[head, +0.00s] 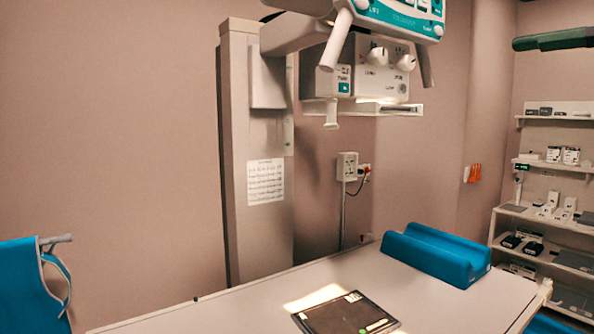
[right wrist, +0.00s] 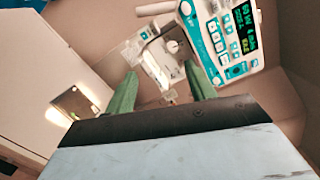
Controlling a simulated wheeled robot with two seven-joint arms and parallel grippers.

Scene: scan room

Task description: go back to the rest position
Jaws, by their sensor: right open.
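My right gripper (right wrist: 160,70) shows in the right wrist view, with two green fingers spread apart. Nothing is between the fingers. Beyond them is the X-ray head with its teal control panel (right wrist: 228,40) and lit display.
A pale table (head: 240,312) bears a dark flat panel (head: 345,315) and a blue grooved cushion (head: 436,254). A grey column (head: 260,200) stands against the wall. A blue apron (head: 30,285) hangs at left. Shelves (head: 545,222) with small items stand at right.

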